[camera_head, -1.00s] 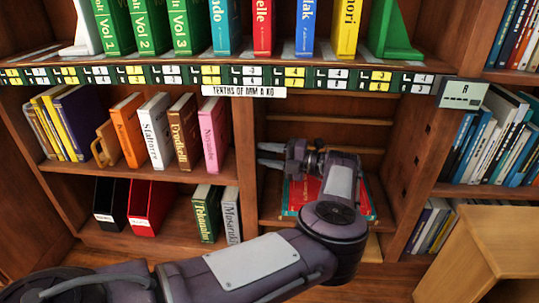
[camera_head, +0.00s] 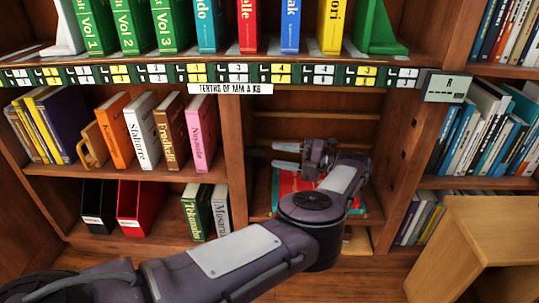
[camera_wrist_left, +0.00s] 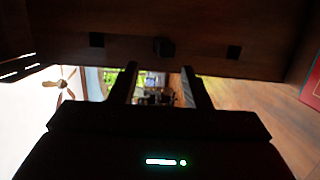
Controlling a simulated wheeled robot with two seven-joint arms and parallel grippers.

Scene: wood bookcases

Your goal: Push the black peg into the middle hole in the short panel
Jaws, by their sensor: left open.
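My left gripper (camera_head: 273,155) is open and empty inside the lower middle compartment, its fingers pointing left toward the upright divider (camera_head: 236,130). In the left wrist view its two fingers (camera_wrist_left: 160,80) point up at a dark panel (camera_wrist_left: 200,60), with a gap between fingertips and panel. The panel shows a row of three dark square spots. The black peg (camera_wrist_left: 163,48) is at the middle one and looks like a small block sticking out; its depth is hard to tell in the dark. An empty hole lies on either side. The head view hides this panel face. My right gripper is out of view.
The right side panel (camera_head: 392,170) of the compartment also has dark holes. A red book (camera_head: 290,187) lies flat below the gripper. Upright books (camera_head: 140,130) and binders (camera_head: 140,205) fill the left shelves. A wooden piece of furniture (camera_head: 480,250) stands front right.

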